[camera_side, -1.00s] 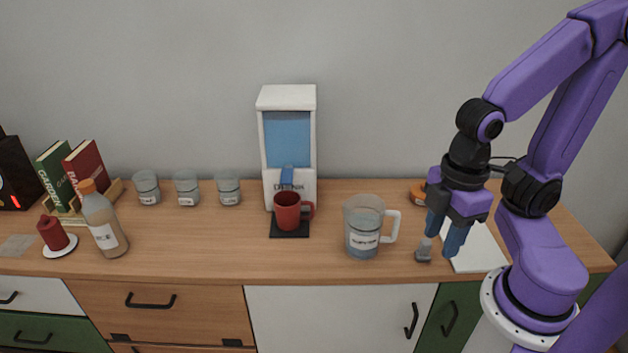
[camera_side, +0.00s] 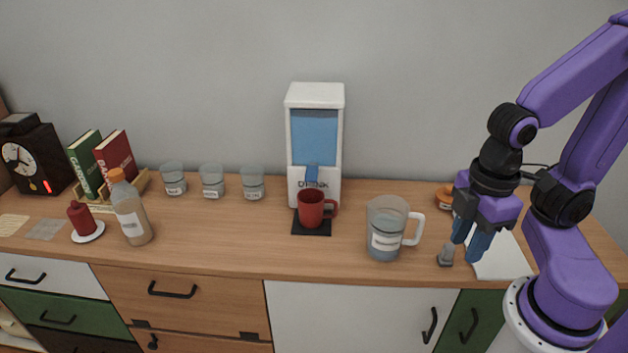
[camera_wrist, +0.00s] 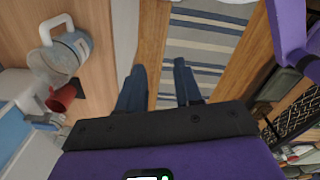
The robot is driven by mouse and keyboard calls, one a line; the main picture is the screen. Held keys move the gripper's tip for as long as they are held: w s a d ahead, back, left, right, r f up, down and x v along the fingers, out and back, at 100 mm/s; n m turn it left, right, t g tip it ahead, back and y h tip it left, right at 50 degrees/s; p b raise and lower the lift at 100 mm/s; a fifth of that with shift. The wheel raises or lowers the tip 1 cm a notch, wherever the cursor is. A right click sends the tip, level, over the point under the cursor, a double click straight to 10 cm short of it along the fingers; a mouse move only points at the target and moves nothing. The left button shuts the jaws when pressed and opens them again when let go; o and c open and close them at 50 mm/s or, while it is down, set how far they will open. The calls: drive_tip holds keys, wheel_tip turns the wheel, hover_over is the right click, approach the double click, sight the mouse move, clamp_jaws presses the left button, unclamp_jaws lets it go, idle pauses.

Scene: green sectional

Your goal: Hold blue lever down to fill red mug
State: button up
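The red mug (camera_side: 311,209) stands upright on a black pad (camera_side: 311,229) at the foot of a white dispenser (camera_side: 315,95) with a blue tank window. The blue lever (camera_side: 312,173) sits on the dispenser front, just above the mug. The mug's inside cannot be seen. My gripper (camera_side: 468,248) is well to the right of the mug, beyond the pitcher, with its fingers pointing down near the counter's front. In the wrist view my gripper (camera_wrist: 160,68) has its fingers apart with nothing between them. The mug (camera_wrist: 62,98) shows at the left there.
A clear pitcher (camera_side: 386,218) stands between mug and gripper. A small grey object (camera_side: 446,256) and white sheet (camera_side: 500,262) lie by my fingers. Several jars (camera_side: 212,182), a bottle (camera_side: 131,215), a red candle (camera_side: 80,217) and books (camera_side: 115,158) are left. Counter before the mug is clear.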

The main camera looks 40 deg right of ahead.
drive_tip(key=shift+w+a, duration=0.1)
clamp_jaws()
drive_tip(key=w+a+r+m, duration=0.1)
drive_tip(key=w+a+r, duration=0.2)
drive_tip(key=w, duration=0.8)
drive_tip(key=w+a+r+m, duration=0.1)
drive_tip(key=w+a+r, duration=0.2)
drive_tip(key=w, duration=0.8)
drive_tip(key=w+d+r, duration=0.1)
drive_tip(key=w+d, duration=0.2)
drive_tip(key=w, duration=0.5)
drive_tip(key=w+d+r+m, duration=0.1)
drive_tip(key=w+d, duration=0.3)
drive_tip(key=w, duration=0.5)
drive_tip(key=shift+w+m, duration=0.25)
drive_tip(key=shift+m, duration=0.05)
drive_tip(key=shift+d, duration=0.1)
